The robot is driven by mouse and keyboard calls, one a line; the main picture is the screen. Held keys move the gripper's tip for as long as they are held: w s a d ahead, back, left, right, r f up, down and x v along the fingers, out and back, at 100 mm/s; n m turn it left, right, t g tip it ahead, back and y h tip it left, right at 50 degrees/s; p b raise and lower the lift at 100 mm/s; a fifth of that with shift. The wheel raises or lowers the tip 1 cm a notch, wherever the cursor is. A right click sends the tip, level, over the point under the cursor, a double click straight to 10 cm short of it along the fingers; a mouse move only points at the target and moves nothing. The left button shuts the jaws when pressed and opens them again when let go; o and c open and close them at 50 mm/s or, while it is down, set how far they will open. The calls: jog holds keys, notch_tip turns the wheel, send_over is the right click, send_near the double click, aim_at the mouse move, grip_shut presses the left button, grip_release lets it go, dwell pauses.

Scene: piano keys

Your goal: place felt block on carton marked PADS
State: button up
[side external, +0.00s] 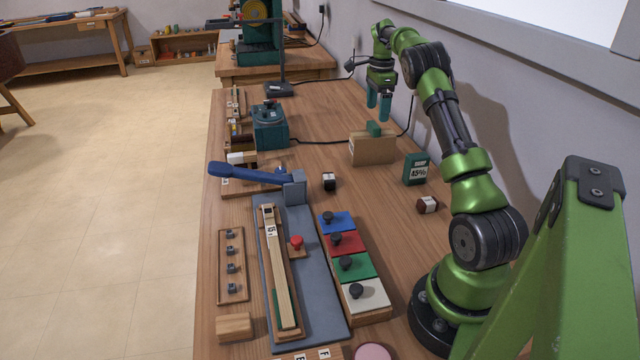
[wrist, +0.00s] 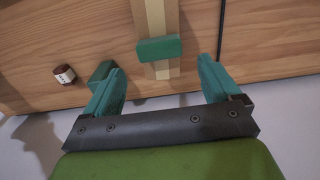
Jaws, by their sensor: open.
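A small green block (side external: 374,128), which looks like the felt block, sits on top of the tan carton (side external: 373,150). The block (wrist: 158,49) also shows on the carton's narrow pale top (wrist: 154,14) in the wrist view. A white label shows at the carton's left end, but I cannot read it. My gripper (side external: 378,112) is just above the block, pointing down. In the wrist view my gripper (wrist: 160,72) is open, with its teal fingers apart on either side and clear of the block. Nothing is held.
A dark green box (side external: 416,169) stands right of the carton, with a brown-and-white roll (side external: 428,205) nearer. A small black-and-white item (side external: 329,181) lies to the left. A teal machine (side external: 269,127) stands farther left, its black cable running behind the carton. Bare tabletop surrounds the carton's front.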

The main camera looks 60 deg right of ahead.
aim_at(376, 124)
jog(key=w+a+r+n+t, duration=0.1)
jog(key=a+r+n, duration=0.1)
jog(key=a+r, duration=0.4)
jog(key=w+a+r+n+t, duration=0.1)
jog(key=a+r+n, duration=0.15)
jog(key=r, duration=0.55)
jog(key=a+r+n+t, duration=0.25)
jog(key=a+n, duration=0.35)
jog(key=a, duration=0.9)
jog(key=s+a+f+n+t+y, duration=0.1)
jog(key=s+a+f+n, duration=0.2)
jog(key=s+a+n, duration=0.3)
jog(key=s+a+f+n+t+y, duration=0.1)
jog(key=s+a+f+n, duration=0.3)
jog(key=s+a, duration=0.5)
jog(key=a+n, duration=0.2)
jog(key=a, duration=0.6)
jog(key=shift+f+t, duration=0.25)
jog(key=shift+t, duration=0.1)
